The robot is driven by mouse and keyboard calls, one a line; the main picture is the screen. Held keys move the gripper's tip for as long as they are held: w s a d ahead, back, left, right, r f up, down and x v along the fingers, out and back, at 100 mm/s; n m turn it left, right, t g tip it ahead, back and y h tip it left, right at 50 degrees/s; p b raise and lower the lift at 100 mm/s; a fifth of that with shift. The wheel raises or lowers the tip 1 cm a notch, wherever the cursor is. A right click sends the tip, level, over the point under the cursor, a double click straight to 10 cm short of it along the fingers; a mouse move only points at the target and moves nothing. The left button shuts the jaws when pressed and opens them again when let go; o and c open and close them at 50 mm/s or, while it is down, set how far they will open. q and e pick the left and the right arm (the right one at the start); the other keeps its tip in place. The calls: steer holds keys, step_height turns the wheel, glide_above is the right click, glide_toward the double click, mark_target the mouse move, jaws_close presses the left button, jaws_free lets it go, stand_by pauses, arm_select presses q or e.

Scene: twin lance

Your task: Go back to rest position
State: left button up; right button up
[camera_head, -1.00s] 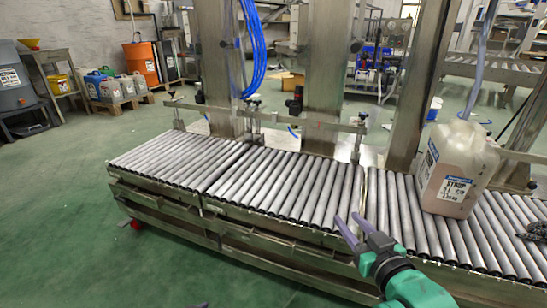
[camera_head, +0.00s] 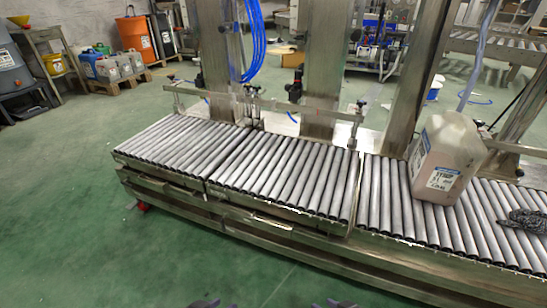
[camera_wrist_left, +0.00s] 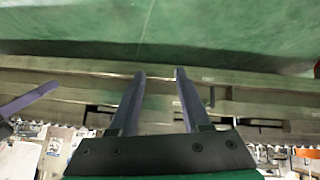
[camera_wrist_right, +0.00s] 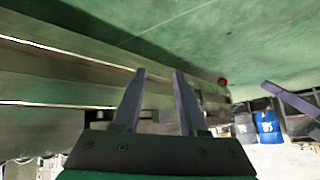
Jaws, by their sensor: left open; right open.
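My left gripper (camera_head: 212,304) shows only its dark fingertips at the bottom edge of the head view, left of centre. My right gripper (camera_head: 342,303) shows at the same edge, right of centre. Both are over the green floor in front of the roller conveyor (camera_head: 280,178). In the left wrist view the left gripper (camera_wrist_left: 160,72) is open with nothing between its fingers. In the right wrist view the right gripper (camera_wrist_right: 159,72) is also open and empty. Most of both arms is outside the head view.
A pale jug (camera_head: 448,160) with a label stands upright on the right conveyor section. A dark mesh-like item (camera_head: 527,222) lies on the rollers at the far right. Metal posts (camera_head: 325,70) rise behind the rollers. The green floor (camera_head: 75,220) is clear at left.

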arm_select(q)
steer(key=s+d+r+n+t+h+p, duration=0.1)
steer(key=s+d+r+t+h+p, duration=0.15)
steer(key=d+r+p, duration=0.5)
arm_select(e)
steer(key=s+a+r+m+t+y, duration=0.1)
steer(key=s+a+r+t+y, duration=0.2)
steer(key=a+r, duration=0.45)
arm_select(q)
steer(key=s+a+r+g+y+p, duration=0.2)
steer(key=s+a+p, duration=0.8)
steer(key=p, duration=0.8)
steer(key=s+a+r+g+y+p, duration=0.2)
steer(key=s+a+g+y+p, duration=0.2)
steer(key=p, duration=1.4)
steer(key=s+a+g, duration=0.3)
steer(key=s+a, duration=0.3)
steer(key=shift+s, duration=0.4)
arm_select(e)
steer(key=s+d+r+g+h, duration=0.2)
steer(key=s+d+g+h, duration=0.1)
steer(key=s+d, duration=0.7)
steer(key=s+d+r+g+h, duration=0.2)
steer(key=s+d+g, duration=0.4)
steer(key=s+d, duration=0.4)
steer(key=shift+s+h, duration=0.15)
steer(key=shift+h, duration=0.75)
